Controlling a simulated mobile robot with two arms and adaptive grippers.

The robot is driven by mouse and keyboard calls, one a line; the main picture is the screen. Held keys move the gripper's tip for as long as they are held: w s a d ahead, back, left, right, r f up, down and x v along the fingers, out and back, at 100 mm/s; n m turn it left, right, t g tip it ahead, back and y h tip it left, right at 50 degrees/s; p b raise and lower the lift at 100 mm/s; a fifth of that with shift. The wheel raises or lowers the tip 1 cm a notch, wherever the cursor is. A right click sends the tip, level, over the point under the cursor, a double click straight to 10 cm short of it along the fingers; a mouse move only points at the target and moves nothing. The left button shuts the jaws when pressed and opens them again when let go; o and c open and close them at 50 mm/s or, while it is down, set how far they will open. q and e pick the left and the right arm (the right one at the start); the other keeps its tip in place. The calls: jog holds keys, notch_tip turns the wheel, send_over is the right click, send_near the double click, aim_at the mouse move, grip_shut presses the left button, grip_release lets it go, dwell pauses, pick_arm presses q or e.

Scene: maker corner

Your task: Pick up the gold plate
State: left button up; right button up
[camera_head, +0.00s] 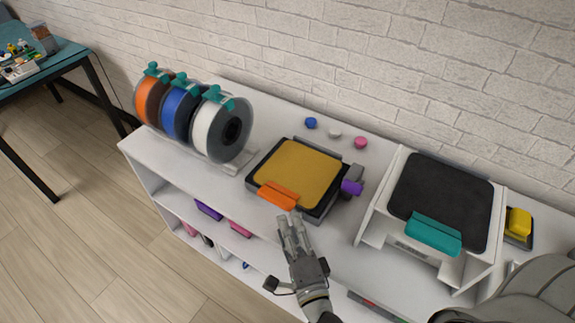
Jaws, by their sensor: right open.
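The gold plate (303,172) lies flat in a black frame or tray (255,174) on top of the white shelf unit. An orange tab (278,195) sticks out from its front edge. My right gripper (289,221) is just in front of the orange tab, with its fingers pointing towards it. The gripper is open and empty. A small gap seems to lie between fingertips and tab, though the exact distance is hard to tell. My left gripper is not in view.
Spools of orange, blue and white filament (217,128) stand to the left. A white machine with a black plate and teal tab (433,233) stands to the right. A purple item (352,187) sits beside the black tray. Small knobs (361,142) lie behind, near the brick wall.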

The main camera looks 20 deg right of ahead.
aim_at(279, 193)
jog(key=w, duration=0.2)
jog(key=shift+w+d+r+p, duration=0.1)
jog(key=shift+w+r+p, duration=0.05)
jog(key=shift+w+p, duration=0.15)
jog(key=shift+w, duration=1.45)
jog(key=w, duration=0.1)
jog(key=w+p, duration=0.1)
jog(key=w, duration=0.2)
jog(key=shift+w+d+p, duration=0.3)
jog(key=shift+w, duration=0.25)
jog(key=shift+c, duration=1.3)
jog(key=c, duration=0.5)
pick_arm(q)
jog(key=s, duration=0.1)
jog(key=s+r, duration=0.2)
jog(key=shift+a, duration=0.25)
pick_arm(e)
grip_shut()
